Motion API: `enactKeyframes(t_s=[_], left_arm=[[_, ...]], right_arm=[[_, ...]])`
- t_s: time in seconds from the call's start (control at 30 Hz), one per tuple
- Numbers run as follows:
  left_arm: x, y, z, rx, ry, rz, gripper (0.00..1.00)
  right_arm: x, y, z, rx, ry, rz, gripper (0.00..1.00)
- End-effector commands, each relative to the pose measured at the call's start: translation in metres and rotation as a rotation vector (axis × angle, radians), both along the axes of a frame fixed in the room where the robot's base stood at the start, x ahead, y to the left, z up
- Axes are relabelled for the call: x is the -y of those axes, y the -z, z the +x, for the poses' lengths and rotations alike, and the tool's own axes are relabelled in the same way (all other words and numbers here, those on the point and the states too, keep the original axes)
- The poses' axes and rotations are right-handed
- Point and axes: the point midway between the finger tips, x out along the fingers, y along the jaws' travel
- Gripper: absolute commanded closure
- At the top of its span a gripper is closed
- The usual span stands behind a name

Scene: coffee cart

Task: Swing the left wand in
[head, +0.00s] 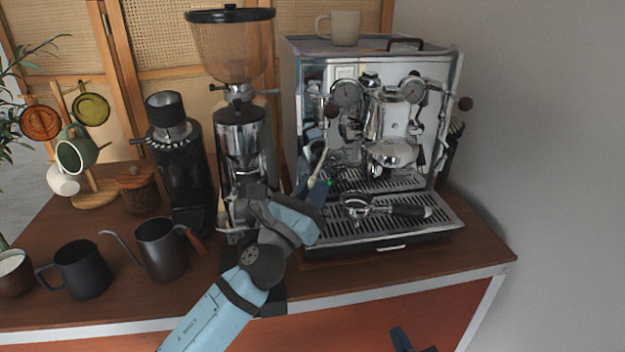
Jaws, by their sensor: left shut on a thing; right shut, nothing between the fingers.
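The espresso machine (375,75) stands at the back right of the cart. Its left wand (323,158) hangs from the left side of the front, below a dark knob, and slants down to the left. My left gripper (318,187) is shut on the left wand near its lower end, just above the left edge of the drip tray. The wand's tip is partly hidden by the gripper. The tip of my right gripper (402,341) shows at the bottom edge, low in front of the cart. It is shut and empty.
A portafilter (405,210) lies on the drip tray (440,225), right of my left gripper. A grinder (240,130) stands close on the left. A gooseneck kettle (162,250) and dark pitcher (82,270) stand front left. A cup (345,28) sits atop the machine.

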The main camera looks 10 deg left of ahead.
Motion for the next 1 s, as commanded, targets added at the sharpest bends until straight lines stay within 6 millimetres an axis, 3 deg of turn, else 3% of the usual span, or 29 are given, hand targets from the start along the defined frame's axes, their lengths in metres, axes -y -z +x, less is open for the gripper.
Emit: enactKeyframes(t_s=[0.03,0.2,0.37,0.5,0.73,1.0], left_arm=[[0.001,-0.001,0.000,0.002,0.001,0.001,1.00],[0.001,-0.001,0.000,0.002,0.001,0.001,1.00],[0.001,-0.001,0.000,0.002,0.001,0.001,1.00],[0.001,-0.001,0.000,0.002,0.001,0.001,1.00],[0.001,-0.001,0.000,0.003,0.001,0.000,1.00],[0.001,-0.001,0.000,0.003,0.001,0.000,1.00]], right_arm=[[-0.015,-0.030,0.014,0.121,-0.031,-0.026,1.00],[-0.065,-0.120,0.033,0.516,-0.135,-0.122,1.00],[-0.112,-0.193,0.025,0.888,-0.241,-0.220,1.00],[-0.152,-0.243,0.004,1.215,-0.339,-0.315,1.00],[-0.206,-0.289,-0.042,1.740,-0.525,-0.491,1.00],[-0.246,-0.291,-0.082,2.319,-0.801,-0.749,1.00]])
